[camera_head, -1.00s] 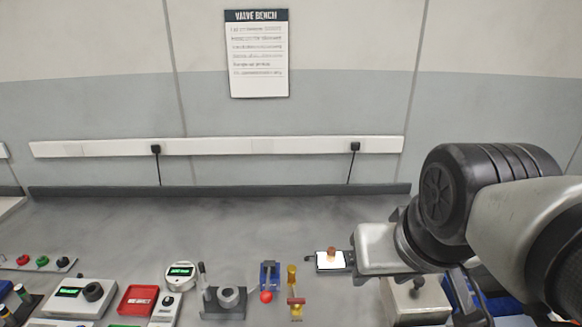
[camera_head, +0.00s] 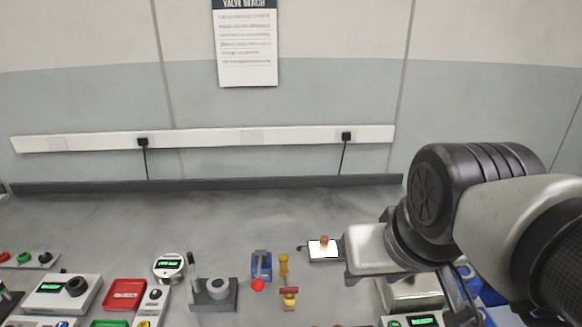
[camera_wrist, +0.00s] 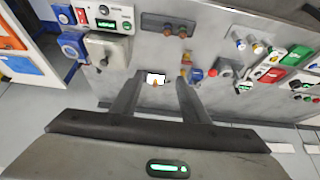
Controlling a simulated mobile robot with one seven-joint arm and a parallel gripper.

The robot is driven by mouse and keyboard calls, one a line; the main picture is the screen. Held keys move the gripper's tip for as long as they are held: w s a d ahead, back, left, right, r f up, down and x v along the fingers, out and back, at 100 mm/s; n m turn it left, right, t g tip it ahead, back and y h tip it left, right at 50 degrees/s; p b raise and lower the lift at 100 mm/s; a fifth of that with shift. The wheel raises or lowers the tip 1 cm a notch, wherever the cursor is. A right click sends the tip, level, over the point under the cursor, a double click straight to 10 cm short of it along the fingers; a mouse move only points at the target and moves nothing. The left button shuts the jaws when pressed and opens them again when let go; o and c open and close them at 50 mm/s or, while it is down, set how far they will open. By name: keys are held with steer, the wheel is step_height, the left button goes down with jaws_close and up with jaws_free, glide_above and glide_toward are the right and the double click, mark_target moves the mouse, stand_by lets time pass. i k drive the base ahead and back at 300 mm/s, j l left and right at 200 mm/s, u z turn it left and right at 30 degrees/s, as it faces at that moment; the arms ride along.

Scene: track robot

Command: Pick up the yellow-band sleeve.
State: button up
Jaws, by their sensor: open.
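In the wrist view a small light cylinder with a yellowish band (camera_wrist: 258,47) stands on the bench at the upper right; it looks like the yellow-band sleeve, but is too small to be sure. A similar blue-banded cylinder (camera_wrist: 240,42) stands just left of it. My gripper (camera_wrist: 158,80) is open and empty, its two fingers spread wide. It is well to the left of both cylinders in that view. A lit white pad with a copper-coloured piece (camera_wrist: 156,79) shows between the fingers, beyond them. I cannot make out the sleeve in the head view.
A grey vise-like block (camera_head: 214,292), a blue lever fixture (camera_head: 261,266), a yellow-and-red valve (camera_head: 287,283), a round gauge (camera_head: 169,268) and a red tray (camera_head: 124,295) crowd the bench front. The bench's back strip (camera_head: 200,215) is clear.

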mark_target(324, 242)
steer(key=i, duration=0.4)
steer(key=k+j+z, duration=0.3)
steer(key=k+j, duration=0.15)
steer(key=k+j+z, duration=0.3)
steer(key=k+j, duration=0.15)
